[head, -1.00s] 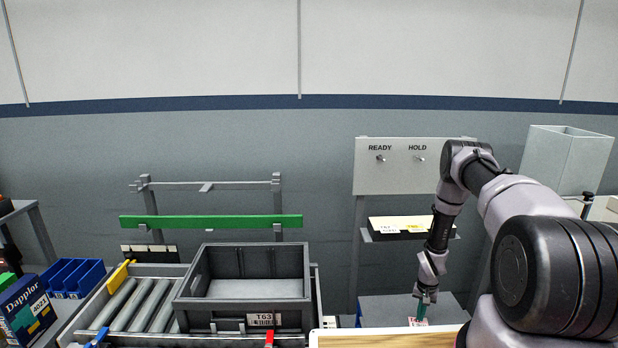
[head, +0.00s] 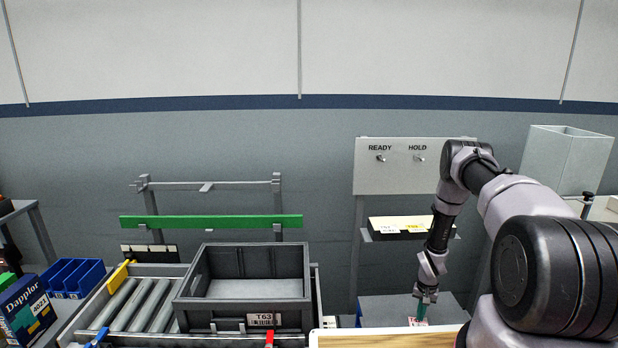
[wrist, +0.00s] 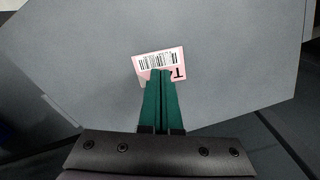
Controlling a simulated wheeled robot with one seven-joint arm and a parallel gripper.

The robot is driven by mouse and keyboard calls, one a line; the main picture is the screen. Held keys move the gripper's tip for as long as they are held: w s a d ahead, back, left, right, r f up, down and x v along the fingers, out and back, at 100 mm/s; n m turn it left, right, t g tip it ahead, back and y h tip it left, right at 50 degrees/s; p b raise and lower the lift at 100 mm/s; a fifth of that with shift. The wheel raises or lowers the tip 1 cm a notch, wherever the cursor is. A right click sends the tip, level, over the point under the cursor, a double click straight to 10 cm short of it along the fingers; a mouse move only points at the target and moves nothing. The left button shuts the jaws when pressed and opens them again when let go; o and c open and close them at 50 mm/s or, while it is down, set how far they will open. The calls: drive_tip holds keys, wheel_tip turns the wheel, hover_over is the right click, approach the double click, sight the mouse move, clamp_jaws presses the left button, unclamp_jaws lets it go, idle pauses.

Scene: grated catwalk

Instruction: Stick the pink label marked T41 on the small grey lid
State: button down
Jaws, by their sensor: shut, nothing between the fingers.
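A pink-edged white label (wrist: 160,63) with a barcode and a large T lies flat on a grey flat surface (wrist: 225,70) in the wrist view; the rest of its marking is hidden or unreadable. I cannot tell whether this surface is the small grey lid. In the head view the label (head: 415,322) shows small on the grey top (head: 385,307). My gripper (wrist: 162,74) is shut and empty, with its green fingertips over the label's near edge. I cannot tell if they touch it. The gripper also shows in the head view (head: 421,318), pointing down.
A READY/HOLD panel (head: 400,165) and a small shelf (head: 395,236) with yellow-marked labels stand behind my gripper. A wood-topped surface (head: 380,341) is in front.

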drive_tip(key=shift+f, duration=0.85)
idle(0.6)
drive_tip(key=shift+r, duration=0.1)
drive_tip(key=shift+r, duration=3.45)
